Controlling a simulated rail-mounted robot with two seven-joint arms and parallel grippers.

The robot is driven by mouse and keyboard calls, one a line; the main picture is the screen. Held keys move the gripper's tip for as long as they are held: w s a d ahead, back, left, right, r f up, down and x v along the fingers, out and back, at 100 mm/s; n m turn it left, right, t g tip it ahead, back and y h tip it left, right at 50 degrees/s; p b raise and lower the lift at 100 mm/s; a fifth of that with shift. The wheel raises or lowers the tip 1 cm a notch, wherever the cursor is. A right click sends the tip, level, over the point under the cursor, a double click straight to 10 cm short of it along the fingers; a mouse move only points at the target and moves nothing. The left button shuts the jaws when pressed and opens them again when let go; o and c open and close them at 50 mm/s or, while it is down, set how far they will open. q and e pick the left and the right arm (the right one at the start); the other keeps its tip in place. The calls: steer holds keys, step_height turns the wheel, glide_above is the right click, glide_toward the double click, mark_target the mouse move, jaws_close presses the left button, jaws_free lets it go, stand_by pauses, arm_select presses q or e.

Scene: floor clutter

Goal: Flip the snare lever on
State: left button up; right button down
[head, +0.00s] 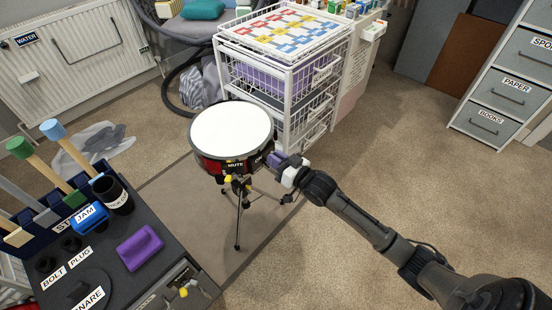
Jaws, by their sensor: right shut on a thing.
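A snare drum (231,129) with a white head and a dark red shell stands on a tripod stand (238,210) in the middle of the head view. A MUTE label (236,165) is on its front side. My right gripper (275,159) is at the drum's right front side, against the shell just below the rim. It is shut on the snare lever, which is mostly hidden by the jaws, so its position cannot be told. My left gripper is not in view.
A white wire-basket cart (288,75) stands close behind the drum. A dark workbench (110,270) with a purple block (139,248) and labelled tools is at lower left. A grey drawer cabinet (505,90) is at upper right. Carpet is clear right of the drum.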

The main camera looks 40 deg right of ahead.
steer(key=n+p, duration=0.1)
steer(key=p, duration=0.1)
steer(key=n+p, duration=0.1)
steer(key=p, duration=0.1)
steer(key=shift+a+n, duration=0.3)
steer(key=shift+a, duration=0.1)
steer(key=c, duration=1.1)
jaws_free()
steer(key=shift+s, duration=0.1)
